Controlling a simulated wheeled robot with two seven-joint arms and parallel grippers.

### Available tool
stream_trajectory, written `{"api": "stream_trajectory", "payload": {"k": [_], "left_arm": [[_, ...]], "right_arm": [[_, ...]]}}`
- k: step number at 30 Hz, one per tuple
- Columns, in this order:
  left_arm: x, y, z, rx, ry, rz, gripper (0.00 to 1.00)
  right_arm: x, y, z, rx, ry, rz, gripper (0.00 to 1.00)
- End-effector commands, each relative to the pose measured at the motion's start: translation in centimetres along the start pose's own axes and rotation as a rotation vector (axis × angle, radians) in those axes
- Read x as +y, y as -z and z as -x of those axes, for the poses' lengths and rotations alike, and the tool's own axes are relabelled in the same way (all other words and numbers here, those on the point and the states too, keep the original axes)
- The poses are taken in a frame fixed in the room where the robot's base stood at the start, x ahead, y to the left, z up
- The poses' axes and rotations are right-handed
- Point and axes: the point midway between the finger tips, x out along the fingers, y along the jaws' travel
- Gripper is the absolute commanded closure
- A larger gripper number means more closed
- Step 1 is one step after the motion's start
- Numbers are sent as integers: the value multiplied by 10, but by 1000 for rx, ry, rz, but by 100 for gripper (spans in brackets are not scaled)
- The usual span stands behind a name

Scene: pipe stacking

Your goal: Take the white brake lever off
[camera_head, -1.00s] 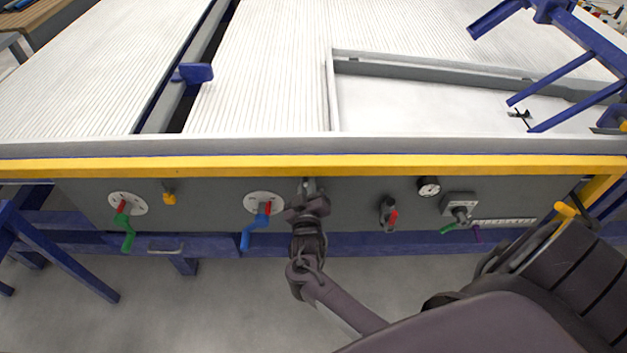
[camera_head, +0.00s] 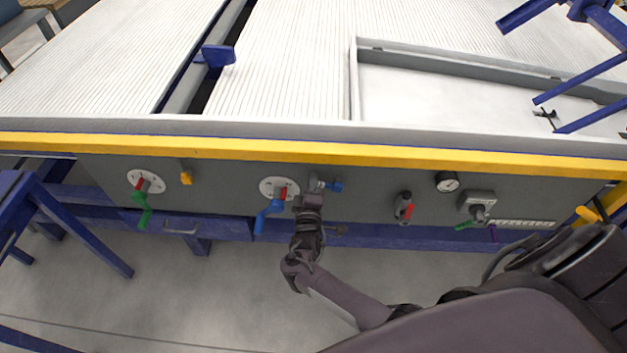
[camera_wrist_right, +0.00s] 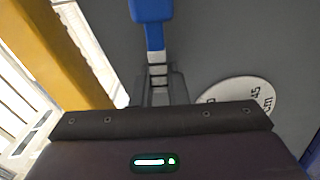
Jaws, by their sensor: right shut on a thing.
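My right gripper (camera_head: 313,190) is at the grey front panel, just right of the middle white dial. It is shut on a small lever with a blue end (camera_head: 334,186), which points right. In the right wrist view the blue end (camera_wrist_right: 151,12) and its pale grey stem (camera_wrist_right: 157,58) stand up from between the fingers (camera_wrist_right: 158,85). The lever's mount is mostly hidden by the gripper. I see no lever that is plainly white. My left gripper is not in view.
Close left is the middle dial (camera_head: 267,188) with a blue crank (camera_head: 268,214). A green crank (camera_head: 142,206) hangs further left. A red-handled switch (camera_head: 405,208) and a gauge (camera_head: 447,181) are to the right. A yellow rail (camera_head: 400,157) runs above.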

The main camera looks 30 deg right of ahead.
Motion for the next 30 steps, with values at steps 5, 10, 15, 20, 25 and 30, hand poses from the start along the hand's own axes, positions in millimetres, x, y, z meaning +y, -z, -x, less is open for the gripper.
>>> {"api": "stream_trajectory", "payload": {"k": [5, 10, 15, 20, 25, 30], "left_arm": [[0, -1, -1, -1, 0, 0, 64], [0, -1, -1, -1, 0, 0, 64], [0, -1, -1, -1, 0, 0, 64], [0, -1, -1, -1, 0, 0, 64], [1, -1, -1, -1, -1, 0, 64], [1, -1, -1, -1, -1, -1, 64]], "right_arm": [[-5, 0, 1, 0, 4, 44, 100], [-6, 0, 1, 0, 4, 62, 100], [-7, -1, 1, 0, 5, 65, 100], [-7, -1, 2, 0, 6, 66, 100], [-6, -1, 1, 0, 4, 64, 66], [-5, 0, 1, 0, 2, 62, 65]]}}
